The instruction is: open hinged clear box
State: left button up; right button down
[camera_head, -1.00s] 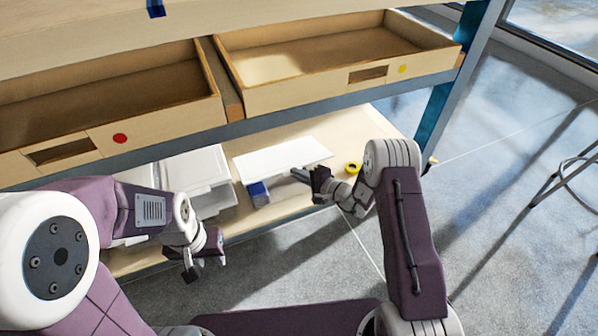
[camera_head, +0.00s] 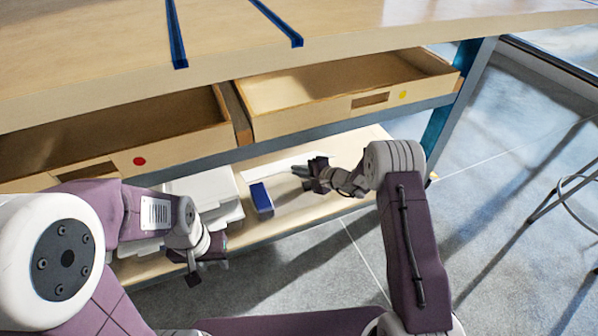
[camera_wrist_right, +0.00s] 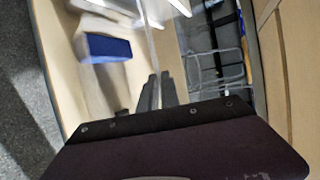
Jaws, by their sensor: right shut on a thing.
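The clear box's lid shows in the head view as a thin pale strip (camera_head: 283,165) on the lower shelf, raised and seen nearly edge-on. A blue block (camera_head: 262,199) stands uncovered in front of it; the box's clear walls are hard to make out. My right gripper (camera_head: 299,172) is at the lid's right end, shut on the lid. In the right wrist view, its fingers (camera_wrist_right: 158,92) are close together beside a blurred clear panel (camera_wrist_right: 150,28), with the blue block (camera_wrist_right: 106,47) to the left. My left gripper (camera_head: 206,272) is open and empty in front of the shelf.
White boxes or trays (camera_head: 203,190) sit left of the blue block, behind my left arm. Two open wooden drawers (camera_head: 345,85) (camera_head: 115,135) overhang the lower shelf (camera_head: 315,208). A stool's metal legs (camera_head: 565,190) stand at the right; the floor between is clear.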

jog(key=c, duration=1.6)
grip_release()
jog(key=p+v, duration=0.4)
jog(key=v, duration=0.5)
